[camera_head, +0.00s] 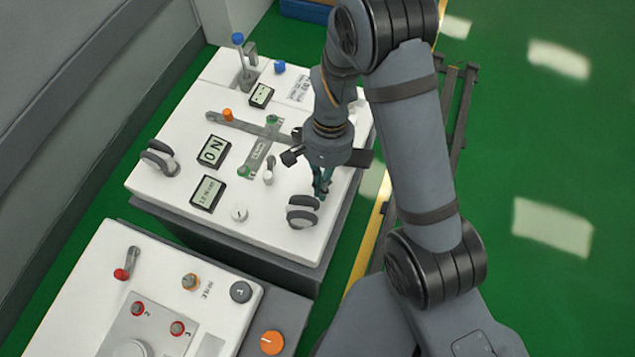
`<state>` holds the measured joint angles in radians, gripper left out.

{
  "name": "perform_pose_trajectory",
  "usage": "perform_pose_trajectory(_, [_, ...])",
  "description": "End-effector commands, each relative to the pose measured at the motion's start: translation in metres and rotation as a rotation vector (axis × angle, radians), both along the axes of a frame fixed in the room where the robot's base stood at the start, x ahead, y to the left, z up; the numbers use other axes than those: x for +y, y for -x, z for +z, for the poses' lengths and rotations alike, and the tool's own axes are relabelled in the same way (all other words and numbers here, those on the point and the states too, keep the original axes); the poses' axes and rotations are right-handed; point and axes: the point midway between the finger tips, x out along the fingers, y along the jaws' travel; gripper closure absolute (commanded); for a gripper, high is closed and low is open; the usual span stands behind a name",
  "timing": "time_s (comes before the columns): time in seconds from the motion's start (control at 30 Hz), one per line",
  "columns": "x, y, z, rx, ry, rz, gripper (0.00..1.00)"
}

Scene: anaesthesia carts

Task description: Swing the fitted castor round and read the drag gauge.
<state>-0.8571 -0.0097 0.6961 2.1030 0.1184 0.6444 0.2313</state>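A twin-wheel grey castor (302,211) sits at the right front corner of the white cart top (275,235). A second grey castor (159,158) sits near the left edge. My gripper (320,193) points down just above and behind the right castor, its fingertips close to that castor. I cannot tell whether they touch it or whether the fingers are open or shut. One display (213,151) reads "ON". Another display (208,192) has small digits I cannot read. A small display (261,95) stands further back. I cannot tell which is the drag gauge.
An orange-knobbed lever (228,114), a green knob (272,120), a blue-topped lever (239,40) and a blue knob (280,67) stand on this top. A second cart (75,285) with red, orange and grey knobs is in front. Green floor (540,140) is open at right.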

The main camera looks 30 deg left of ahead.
Motion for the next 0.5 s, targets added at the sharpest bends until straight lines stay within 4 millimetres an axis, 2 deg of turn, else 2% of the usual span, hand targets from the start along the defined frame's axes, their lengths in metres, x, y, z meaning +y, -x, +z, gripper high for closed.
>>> perform_pose_trajectory(0.5, [-0.0045,0.0031,-0.0002,0.002,0.001,-0.065,1.00])
